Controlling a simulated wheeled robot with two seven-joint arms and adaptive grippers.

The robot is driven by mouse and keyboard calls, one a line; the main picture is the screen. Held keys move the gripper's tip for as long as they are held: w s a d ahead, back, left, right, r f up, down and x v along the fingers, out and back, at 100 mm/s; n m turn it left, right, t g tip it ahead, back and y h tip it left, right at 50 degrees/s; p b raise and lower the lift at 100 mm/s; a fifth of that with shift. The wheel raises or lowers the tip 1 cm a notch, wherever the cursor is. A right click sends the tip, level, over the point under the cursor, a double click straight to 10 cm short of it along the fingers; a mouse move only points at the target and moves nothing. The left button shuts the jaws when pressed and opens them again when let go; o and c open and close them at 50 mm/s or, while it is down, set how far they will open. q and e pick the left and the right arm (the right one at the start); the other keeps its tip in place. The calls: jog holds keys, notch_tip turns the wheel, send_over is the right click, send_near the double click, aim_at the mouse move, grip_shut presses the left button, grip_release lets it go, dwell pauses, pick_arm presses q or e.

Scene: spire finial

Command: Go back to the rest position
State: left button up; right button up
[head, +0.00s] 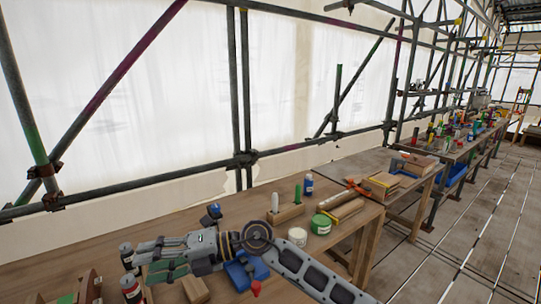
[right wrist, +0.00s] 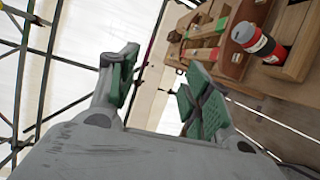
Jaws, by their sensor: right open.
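My right gripper (head: 146,262) is above the left part of the wooden workbench (head: 345,222), with its arm coming in from the lower right and its fingers pointing left. In the right wrist view, its two green-padded fingers (right wrist: 156,78) stand wide apart with nothing between them. A red and black can (right wrist: 258,43) lies beyond the fingers to the upper right, apart from them. A red can (head: 131,289) also shows near the fingertips in the head view. My left gripper is not in view.
A wooden block with upright tools (head: 285,214), a green-and-white tub (head: 320,224) and a blue bottle (head: 308,185) stand on the bench right of the gripper. A blue object (head: 245,272) lies beside my arm. Scaffold poles (head: 240,100) stand behind. The floor at right (head: 480,220) is clear.

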jog(key=w+d+r+m+t+y, duration=0.5)
jog(key=r+m+t+y, duration=0.2)
jog(key=r+m, duration=0.15)
jog(key=w+d+m+t+h, duration=0.5)
jog(key=w+d+m+t, duration=0.3)
jog(key=m+t, duration=0.45)
jog(key=w+d+f+m+h, duration=0.1)
jog(key=d+f+m+h, duration=1.45)
jog(key=d+f, duration=0.5)
jog(key=s+d+f+m+g+h, duration=0.1)
jog(key=s+d+f+g+h, duration=0.2)
jog(key=s+d+f+g, duration=0.75)
jog(key=s+f, duration=0.3)
jog(key=s, duration=0.4)
jog(key=s+d+f+g, duration=0.2)
jog(key=s+d+f, duration=0.1)
jog(key=s+f, duration=0.4)
jog(key=s+d+f, duration=0.1)
jog(key=s+f, duration=0.2)
jog(key=f, duration=2.9)
jog(key=s+d+f+g, duration=0.1)
jog(key=s+d+f, duration=0.2)
jog(key=s+f, duration=0.6)
jog(key=s+d+f, duration=0.3)
jog(key=s+f, duration=0.7)
jog(key=s, duration=0.2)
jog(key=shift+d+f+g, duration=0.2)
jog(key=shift+g, duration=0.2)
